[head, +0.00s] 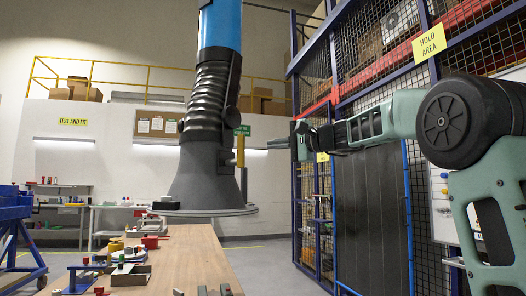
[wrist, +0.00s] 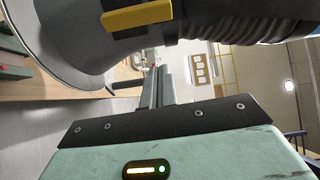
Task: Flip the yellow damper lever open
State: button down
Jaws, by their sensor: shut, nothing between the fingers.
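The yellow damper lever (head: 240,155) stands upright at the right side of the grey hood's neck in the head view. The grey cone hood (head: 205,185) hangs below a ribbed hose. My gripper (head: 272,143) is to the right of the lever, at about its height, pointing left. Its fingers (wrist: 160,72) are shut and empty. A gap shows between fingertips and lever in both views.
A wooden workbench (head: 185,262) with small fixtures lies below the hood. A mesh cage with a dark panel (head: 372,215) stands behind my arm. The hood's wide rim (head: 205,212) juts out below the lever. Open air lies between my gripper and the hose.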

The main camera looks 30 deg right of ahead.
jog(key=shift+v, duration=1.2)
jog(key=shift+w, duration=0.1)
jog(key=s+a+f+n+g, duration=0.2)
jog(key=a+f+n+g, duration=0.15)
jog(key=a+f, duration=0.75)
jog(key=s+a+f+n+g, duration=0.2)
jog(key=a+f+g, duration=0.3)
jog(key=a+f, duration=0.7)
jog(key=s+a+f+n+g, duration=0.3)
jog(key=s+a+f, duration=0.3)
jog(key=s+f, duration=0.15)
jog(key=s+a+f+n+g+h, duration=0.15)
jog(key=s+f+n+h, duration=0.35)
jog(key=s+f, duration=0.65)
jog(key=s+f+n+g+h, duration=0.25)
jog(key=s+f+n, duration=0.5)
jog(key=s, duration=0.65)
notch_tip(320, 180, up, 15)
jog(key=m+p, duration=0.1)
jog(key=p, duration=1.4)
jog(key=shift+w+r+g, duration=0.25)
jog(key=shift+w+g, duration=0.1)
jog(key=shift+w, duration=0.05)
